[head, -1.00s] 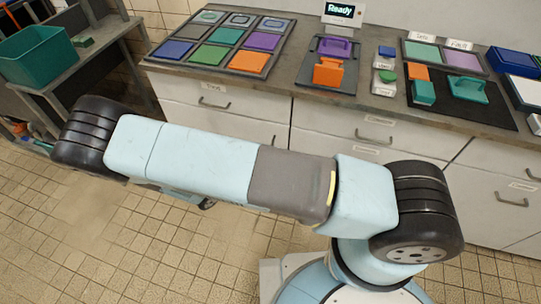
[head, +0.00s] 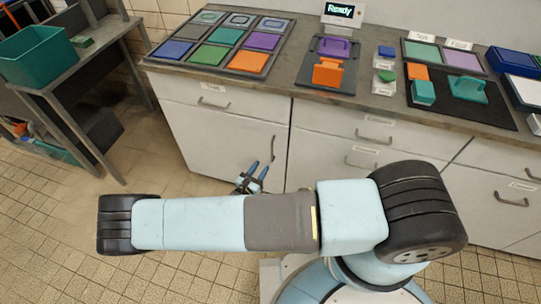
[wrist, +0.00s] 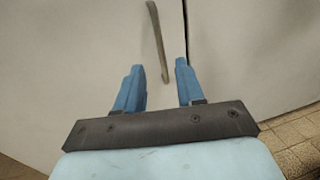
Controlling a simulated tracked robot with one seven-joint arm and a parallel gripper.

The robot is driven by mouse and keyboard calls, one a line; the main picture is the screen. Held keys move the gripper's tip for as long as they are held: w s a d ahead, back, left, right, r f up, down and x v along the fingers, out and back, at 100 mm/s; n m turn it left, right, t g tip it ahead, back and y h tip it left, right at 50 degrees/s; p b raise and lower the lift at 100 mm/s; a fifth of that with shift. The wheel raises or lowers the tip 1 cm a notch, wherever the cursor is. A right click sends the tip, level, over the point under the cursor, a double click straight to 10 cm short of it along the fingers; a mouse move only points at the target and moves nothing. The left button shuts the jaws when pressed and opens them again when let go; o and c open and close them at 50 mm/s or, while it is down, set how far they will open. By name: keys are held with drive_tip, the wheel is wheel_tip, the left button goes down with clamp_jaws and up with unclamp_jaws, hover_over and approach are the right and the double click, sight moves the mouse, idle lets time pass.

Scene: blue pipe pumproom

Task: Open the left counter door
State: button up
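The left counter door (head: 220,138) is a pale grey panel under the left drawer, and it looks shut. Its upright metal handle (head: 273,147) is near the door's right edge. My gripper (head: 258,169) is open, in front of the door's lower right part, with two blue fingers pointing up toward the handle. In the wrist view the handle (wrist: 156,40) shows between and ahead of my gripper's fingers (wrist: 156,64), its lower end in the gap between them. Neither finger visibly touches it.
Above the door is a drawer with a handle (head: 214,104). More drawers (head: 370,140) line the counter to the right. The counter top holds a tray of coloured tiles (head: 221,42). A dark shelf (head: 70,80) with a green bin (head: 38,55) stands left. Tiled floor (head: 60,200) is open at lower left.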

sight(272, 152)
drive_tip(key=x, duration=0.8)
drive_tip(key=shift+d, duration=0.1)
clamp_jaws()
idle(0.4)
